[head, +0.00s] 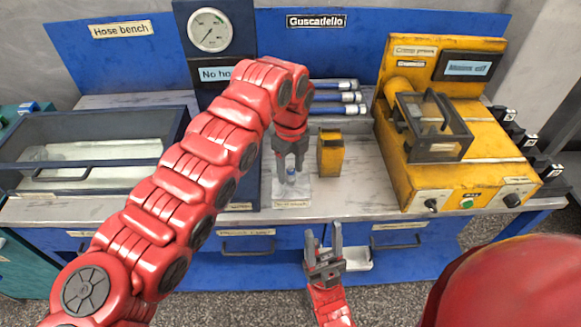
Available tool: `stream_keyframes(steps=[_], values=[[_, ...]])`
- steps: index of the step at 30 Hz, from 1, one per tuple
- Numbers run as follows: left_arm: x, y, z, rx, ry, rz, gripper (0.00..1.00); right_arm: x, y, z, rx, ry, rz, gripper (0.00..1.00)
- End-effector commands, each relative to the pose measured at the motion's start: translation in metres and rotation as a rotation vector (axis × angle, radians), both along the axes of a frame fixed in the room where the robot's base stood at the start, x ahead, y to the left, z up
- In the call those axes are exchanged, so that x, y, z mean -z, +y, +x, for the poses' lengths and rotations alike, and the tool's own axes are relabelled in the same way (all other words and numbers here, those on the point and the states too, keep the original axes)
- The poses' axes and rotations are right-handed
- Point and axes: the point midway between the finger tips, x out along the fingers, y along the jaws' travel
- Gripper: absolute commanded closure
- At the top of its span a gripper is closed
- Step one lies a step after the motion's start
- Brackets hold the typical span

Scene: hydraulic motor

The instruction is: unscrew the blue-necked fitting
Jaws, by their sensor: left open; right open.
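A small fitting with a blue part (291,176) stands upright on a pale square plate (303,195) near the front edge of the bench. My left gripper (290,167) points down right above it, with its open fingers around or just over the fitting's top; I cannot tell whether they touch it. My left arm crosses the view from the lower left. My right gripper (323,237) is open and empty, pointing up in front of the bench's drawers, below the worktop edge.
A yellow crimp press (455,125) fills the right of the bench. A small yellow box (331,153) stands just right of my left gripper. Several blue-ended hoses (340,97) lie behind. A glass-lidded tank (90,150) is at left. A gauge (210,29) stands behind.

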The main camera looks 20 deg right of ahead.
Motion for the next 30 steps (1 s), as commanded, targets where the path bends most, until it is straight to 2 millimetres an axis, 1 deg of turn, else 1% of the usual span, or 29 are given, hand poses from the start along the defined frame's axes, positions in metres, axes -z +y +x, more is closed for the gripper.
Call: stream_keyframes(steps=[3, 9, 12, 16, 30], values=[[-0.0011, -0.0001, 0.0001, 0.215, 0.000, 0.000, 0.44, -0.0033, 0.0000, -0.0001, 0.000, 0.000, 0.000, 0.50], [-0.0007, -0.0006, 0.0004, 0.579, 0.000, -0.001, 0.44, -0.0053, 0.0000, 0.0000, 0.000, 0.000, 0.000, 0.50], [-0.0006, -0.0006, 0.0005, 0.703, -0.001, -0.001, 0.44, -0.0056, 0.0000, 0.0000, 0.000, 0.000, 0.000, 0.50], [-0.0004, -0.0007, 0.0006, 0.763, -0.001, -0.001, 0.44, -0.0056, 0.0000, 0.0000, 0.000, 0.000, 0.000, 0.50], [-0.0006, -0.0006, -0.0006, 0.761, 0.000, -0.001, 0.44, -0.0043, 0.0000, 0.0000, 0.000, 0.000, 0.000, 0.50]])
